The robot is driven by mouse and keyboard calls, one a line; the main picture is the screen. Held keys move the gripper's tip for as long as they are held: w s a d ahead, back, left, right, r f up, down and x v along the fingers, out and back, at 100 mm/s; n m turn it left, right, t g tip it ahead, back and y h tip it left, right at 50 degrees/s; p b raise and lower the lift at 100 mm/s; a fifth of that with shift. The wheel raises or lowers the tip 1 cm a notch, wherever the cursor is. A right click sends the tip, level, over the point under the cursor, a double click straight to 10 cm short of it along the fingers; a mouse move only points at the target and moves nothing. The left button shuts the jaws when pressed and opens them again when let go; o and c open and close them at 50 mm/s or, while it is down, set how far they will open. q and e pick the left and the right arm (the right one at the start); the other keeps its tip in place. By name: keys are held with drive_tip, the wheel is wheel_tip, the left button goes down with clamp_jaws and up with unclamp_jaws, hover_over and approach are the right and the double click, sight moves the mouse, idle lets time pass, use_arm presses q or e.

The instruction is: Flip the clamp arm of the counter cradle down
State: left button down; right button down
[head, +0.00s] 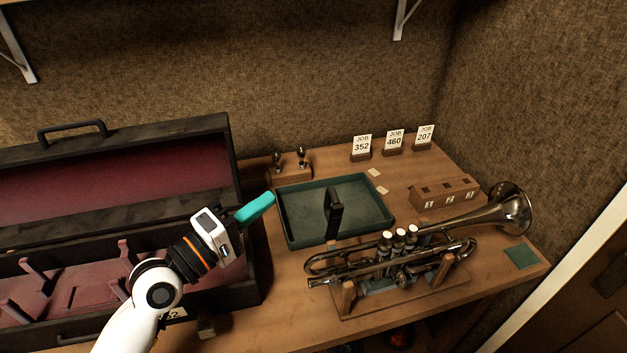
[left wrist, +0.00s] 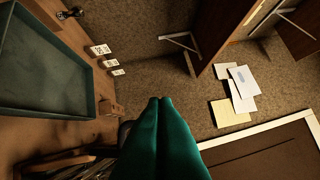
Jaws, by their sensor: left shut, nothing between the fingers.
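The counter cradle (head: 368,311) is a wooden stand on the bench, with a brass trumpet (head: 398,262) lying in it. A dark upright arm (head: 334,212), which looks like the clamp arm, stands up behind the trumpet's left part, in front of the green tray. My left gripper (head: 271,197) has teal fingers, shut and empty. It is left of the upright arm and apart from it, over the gap between the case and the tray. Its shut fingertips also show in the left wrist view (left wrist: 160,100). My right gripper is not in view.
A green tray (head: 291,238) lies behind the cradle. An open dark case (head: 225,292) with red lining stands at left. A numbered wooden block (head: 443,193) and several job cards (head: 394,139) stand at the back right. Two small parts sit on a holder (head: 291,172).

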sight(331, 213)
use_arm(q)
drive_tip(key=p+x, duration=0.4)
drive_tip(key=x, duration=0.6)
drive_tip(key=s+d, duration=0.1)
drive_tip(key=s+d+f+p, duration=0.1)
drive_tip(key=s, duration=0.1)
drive_tip(key=shift+s, duration=0.2)
drive_tip(key=shift+s+m+h+b, duration=0.3)
drive_tip(key=shift+b, duration=0.4)
